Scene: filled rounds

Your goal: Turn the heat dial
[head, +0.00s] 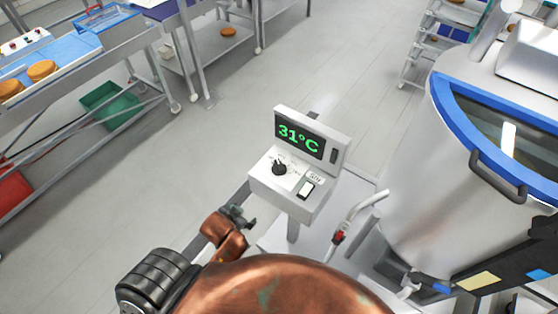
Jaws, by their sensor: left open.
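The heat dial (279,169) is a black knob on the white sloped face of a small control box (284,196). The box stands on a post near the middle of the head view. Its screen (299,136) reads 31°C in green. My left gripper (243,215) is small and dark at the end of a copper-coloured arm. It is open and empty, below and left of the box, and appears apart from the dial. Part of it is hidden by its own wrist. My right gripper is not in view.
A rocker switch (306,190) sits right of the dial. A large steel vessel with a blue rim (453,92) and a pipe with a red-handled valve (339,237) stand on the right. A conveyor (105,39) with filled rounds is at left. Floor left of the box is clear.

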